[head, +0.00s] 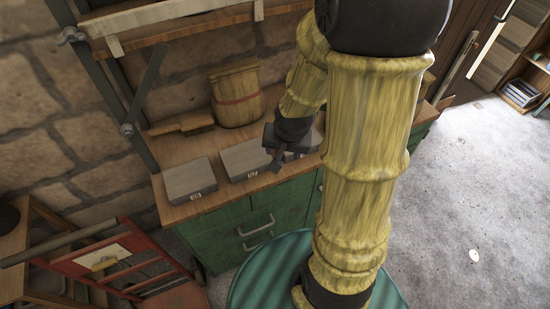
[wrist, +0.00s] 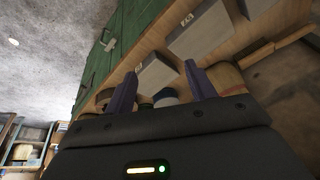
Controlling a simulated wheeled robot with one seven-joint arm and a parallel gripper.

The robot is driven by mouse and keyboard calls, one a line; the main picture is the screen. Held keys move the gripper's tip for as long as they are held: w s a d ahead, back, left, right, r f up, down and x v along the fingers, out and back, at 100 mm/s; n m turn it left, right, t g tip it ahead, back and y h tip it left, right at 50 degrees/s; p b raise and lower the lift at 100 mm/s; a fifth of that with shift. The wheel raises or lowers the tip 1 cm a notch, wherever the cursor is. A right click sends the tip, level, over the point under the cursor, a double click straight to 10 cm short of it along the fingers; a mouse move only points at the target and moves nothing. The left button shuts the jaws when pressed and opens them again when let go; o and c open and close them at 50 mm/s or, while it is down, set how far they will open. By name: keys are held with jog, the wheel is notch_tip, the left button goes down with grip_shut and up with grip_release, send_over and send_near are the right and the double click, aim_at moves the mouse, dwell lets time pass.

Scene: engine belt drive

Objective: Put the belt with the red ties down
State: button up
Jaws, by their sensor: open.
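I cannot make out a belt with red ties in either view. My gripper (head: 275,160) is over the workbench top in the head view, beside the middle grey box (head: 243,158), partly hidden by my own arm. In the wrist view my gripper (wrist: 161,80) shows two dark purplish fingers spread apart with nothing held between them. Beyond the fingers are a grey labelled box (wrist: 156,75) and some round containers, one of them bluish (wrist: 166,97).
The workbench top (head: 178,212) holds another grey box (head: 184,180), a brush (head: 180,125) and a wooden tub (head: 238,98) with a red band. Green drawers (head: 228,235) are below. A red folded chair or cart (head: 125,265) stands at lower left. The floor at right (head: 470,190) is mostly clear.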

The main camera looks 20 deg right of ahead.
jog(key=s+a+r+n+g, duration=0.1)
jog(key=s+a+r+n, duration=0.3)
jog(key=s+n, duration=0.1)
jog(key=shift+r+n, duration=0.2)
jog(key=shift+n, duration=0.1)
jog(key=shift+s+a, duration=0.1)
jog(key=shift+c, duration=0.2)
jog(key=c, duration=0.4)
jog(key=shift+o, duration=0.2)
jog(key=shift+a, duration=0.1)
